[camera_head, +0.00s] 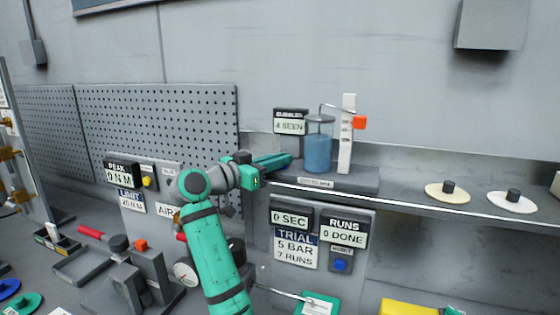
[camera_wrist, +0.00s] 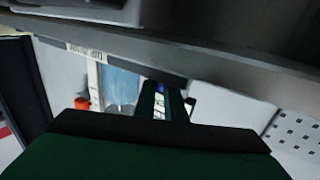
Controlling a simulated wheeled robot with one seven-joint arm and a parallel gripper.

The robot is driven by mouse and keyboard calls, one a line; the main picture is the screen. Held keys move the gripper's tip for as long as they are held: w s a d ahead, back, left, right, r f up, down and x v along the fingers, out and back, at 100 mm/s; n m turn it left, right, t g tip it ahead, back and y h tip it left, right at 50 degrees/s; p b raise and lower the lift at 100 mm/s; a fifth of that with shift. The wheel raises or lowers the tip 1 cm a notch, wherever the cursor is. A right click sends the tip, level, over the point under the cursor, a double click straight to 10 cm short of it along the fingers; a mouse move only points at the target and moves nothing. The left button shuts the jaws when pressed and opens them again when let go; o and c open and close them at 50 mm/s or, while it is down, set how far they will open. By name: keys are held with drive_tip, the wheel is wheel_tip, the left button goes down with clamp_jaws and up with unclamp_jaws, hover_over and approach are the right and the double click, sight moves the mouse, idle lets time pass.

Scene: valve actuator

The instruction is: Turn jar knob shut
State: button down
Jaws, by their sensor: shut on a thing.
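The glass jar (camera_head: 318,148) stands on a grey base on the shelf, with blue liquid inside. Beside it is a white upright scale (camera_head: 347,135) with an orange marker (camera_head: 360,122). My gripper (camera_head: 284,160) reaches in from the left, its green fingers level with the lower part of the jar. In the wrist view the fingers (camera_wrist: 163,98) are close together, and the blue jar (camera_wrist: 120,88) shows beyond them. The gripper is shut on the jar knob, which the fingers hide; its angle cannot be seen.
A panel under the shelf carries signs (camera_head: 296,249) and a blue button (camera_head: 340,265). A pegboard (camera_head: 160,125) stands behind my arm. Discs with dark knobs (camera_head: 447,192) lie on the shelf at right. A red-handled tool (camera_head: 90,232) and fixtures crowd the lower left.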

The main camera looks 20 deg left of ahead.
drive_tip(key=shift+s+n+t+y, duration=0.1)
drive_tip(key=shift+n+t+y, duration=0.4)
drive_tip(key=shift+n+y, duration=0.9)
drive_tip(key=shift+n+t+y, duration=0.5)
drive_tip(key=shift+n+y, duration=0.3)
drive_tip(key=shift+y, duration=1.1)
drive_tip(key=shift+f, duration=0.1)
drive_tip(key=c, duration=1.8)
unclamp_jaws()
drive_tip(key=s, duration=0.7)
drive_tip(key=s+a, duration=0.1)
drive_tip(key=s, duration=0.2)
drive_tip(key=shift+s, duration=0.4)
drive_tip(key=shift+w, duration=0.1)
